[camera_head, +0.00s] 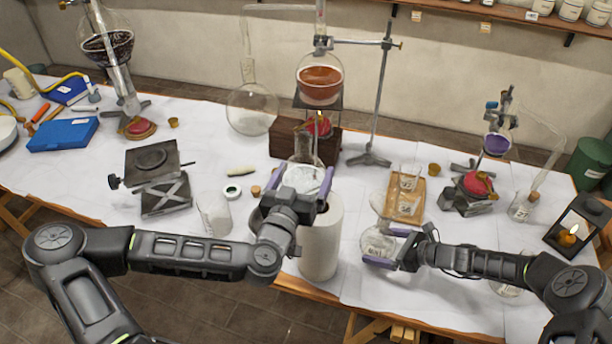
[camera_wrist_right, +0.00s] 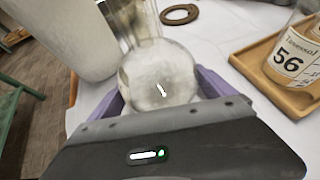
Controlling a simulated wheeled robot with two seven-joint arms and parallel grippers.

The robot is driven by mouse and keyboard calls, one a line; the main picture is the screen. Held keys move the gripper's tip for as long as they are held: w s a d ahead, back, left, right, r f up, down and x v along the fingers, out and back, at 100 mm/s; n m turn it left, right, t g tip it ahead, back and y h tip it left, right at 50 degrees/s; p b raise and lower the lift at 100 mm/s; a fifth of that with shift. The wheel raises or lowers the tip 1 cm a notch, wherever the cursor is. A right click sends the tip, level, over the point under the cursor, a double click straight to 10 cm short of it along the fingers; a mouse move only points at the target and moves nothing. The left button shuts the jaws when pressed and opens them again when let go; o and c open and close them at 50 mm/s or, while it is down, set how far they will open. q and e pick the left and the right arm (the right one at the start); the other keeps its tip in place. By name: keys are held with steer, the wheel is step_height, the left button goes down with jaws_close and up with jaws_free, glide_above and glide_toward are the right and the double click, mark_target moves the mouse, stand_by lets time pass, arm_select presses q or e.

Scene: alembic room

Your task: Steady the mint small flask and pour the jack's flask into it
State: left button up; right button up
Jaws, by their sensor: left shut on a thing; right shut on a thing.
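A clear round flask (camera_head: 304,178) with a pale label is between the lavender fingers of my left gripper (camera_head: 300,184), raised above the table. My right gripper (camera_head: 386,247) is shut on another clear round flask (camera_head: 374,241), low at the table's front; its neck points up. This flask fills the middle of the right wrist view (camera_wrist_right: 160,78), with a lavender finger on each side. No mint colour shows clearly on either flask. A lab jack (camera_head: 163,190) at left carries a dark ring and no flask. The two held flasks are apart.
A white upright roll (camera_head: 320,245) stands just below the left-held flask and beside the right-held one. A wooden tray (camera_head: 418,212) with labelled glassware lies behind the right gripper. A clamp stand (camera_head: 380,100) and distillation glassware stand behind. A lantern (camera_head: 578,225) is at far right.

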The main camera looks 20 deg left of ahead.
arm_select(q)
steer(key=a+r+n+y, duration=0.1)
steer(key=a+r+y, duration=0.1)
steer(key=a+r, duration=0.6)
steer(key=a+r+n+y, duration=0.1)
steer(key=a+r, duration=0.2)
steer(key=r, duration=0.9)
steer(key=s+d+r+m+h, duration=0.2)
steer(key=s+d+r, duration=0.1)
steer(key=d+r, duration=0.8)
steer(key=w+d+f+m+g+h, duration=0.2)
steer(key=d+f+m+h, duration=0.2)
steer(key=d+f+h, duration=0.4)
steer(key=w+d+f+m+g+h, duration=0.1)
steer(key=d+f+m+g+h, duration=0.2)
steer(key=d+f, duration=0.6)
steer(key=s+d+f+m+g+h, duration=0.25)
steer(key=d+f, duration=0.35)
steer(key=f, duration=0.4)
steer(key=s+d+f+m+g+h, duration=0.2)
steer(key=d+f+m+h, duration=0.3)
steer(key=f, duration=0.6)
step_height(320, 180, down, 6)
steer(key=w+a+n+t+y, duration=0.1)
steer(key=a+n+y, duration=0.1)
steer(key=n, duration=0.1)
steer(key=shift+w+r, duration=0.15)
steer(key=shift+w, duration=0.25)
